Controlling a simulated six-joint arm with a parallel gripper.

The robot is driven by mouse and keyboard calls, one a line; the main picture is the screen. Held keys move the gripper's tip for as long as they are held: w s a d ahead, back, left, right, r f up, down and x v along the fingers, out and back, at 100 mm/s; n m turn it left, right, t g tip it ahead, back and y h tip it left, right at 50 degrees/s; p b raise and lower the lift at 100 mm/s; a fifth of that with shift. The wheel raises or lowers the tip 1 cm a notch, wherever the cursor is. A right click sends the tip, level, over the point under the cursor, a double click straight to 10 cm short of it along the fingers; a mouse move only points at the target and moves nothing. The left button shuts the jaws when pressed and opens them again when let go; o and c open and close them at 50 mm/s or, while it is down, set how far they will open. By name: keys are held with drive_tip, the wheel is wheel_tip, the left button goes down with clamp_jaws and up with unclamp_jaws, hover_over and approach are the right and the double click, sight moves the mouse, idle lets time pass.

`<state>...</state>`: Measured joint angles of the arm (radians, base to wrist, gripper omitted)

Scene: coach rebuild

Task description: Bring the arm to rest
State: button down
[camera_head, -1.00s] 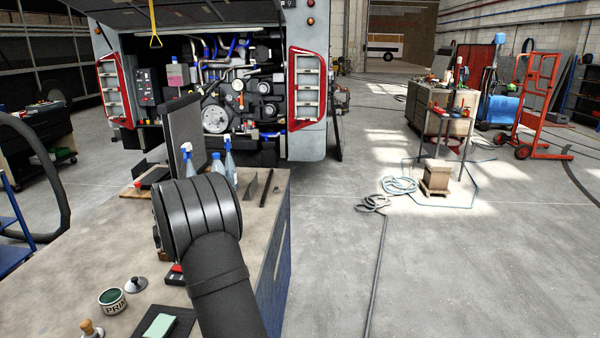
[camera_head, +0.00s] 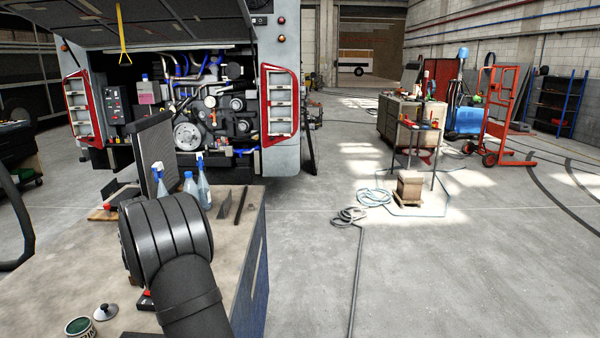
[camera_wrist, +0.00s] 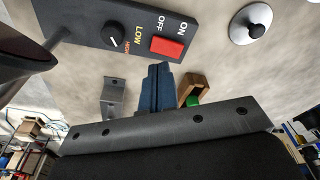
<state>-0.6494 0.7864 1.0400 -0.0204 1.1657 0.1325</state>
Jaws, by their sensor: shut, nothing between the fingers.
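My arm shows in the head view as thick black links above the workbench (camera_head: 75,285). My gripper is hidden behind them there. In the wrist view my gripper (camera_wrist: 156,78) shows as dark blue fingers, closed together with nothing between them. Beyond the fingertips lies a dark switch box (camera_wrist: 130,30) with a red rocker switch, a knob and the labels LOW, OFF and ON. I see no contact between the fingers and the box.
Spray bottles (camera_head: 203,185) and a dark panel (camera_head: 155,150) stand at the bench's far end. A green paint tin (camera_head: 80,327) and a knobbed lid (camera_head: 105,312) are near the front. A bus engine bay (camera_head: 205,105) lies beyond. The floor to the right is largely open.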

wheel_tip(320, 180, up, 2)
drive_tip(key=shift+r, duration=0.25)
wheel_tip(320, 180, down, 7)
drive_tip(key=shift+r, duration=0.2)
drive_tip(key=s+d+r+n+y, duration=0.1)
drive_tip(key=s+d+r+n, duration=0.1)
drive_tip(key=r+n, duration=0.8)
drive_tip(key=shift+s+d+r+t+y, duration=0.35)
drive_tip(key=shift+s+r, duration=0.3)
drive_tip(key=shift+r, duration=2.15)
drive_tip(key=w+a+f+m+h, duration=0.1)
drive_tip(key=w+a+f+m, duration=0.1)
drive_tip(key=f+m, duration=0.4)
drive_tip(key=shift+w+a+f+m, duration=0.3)
drive_tip(key=shift+w+m, duration=0.25)
drive_tip(key=shift+m, duration=1.15)
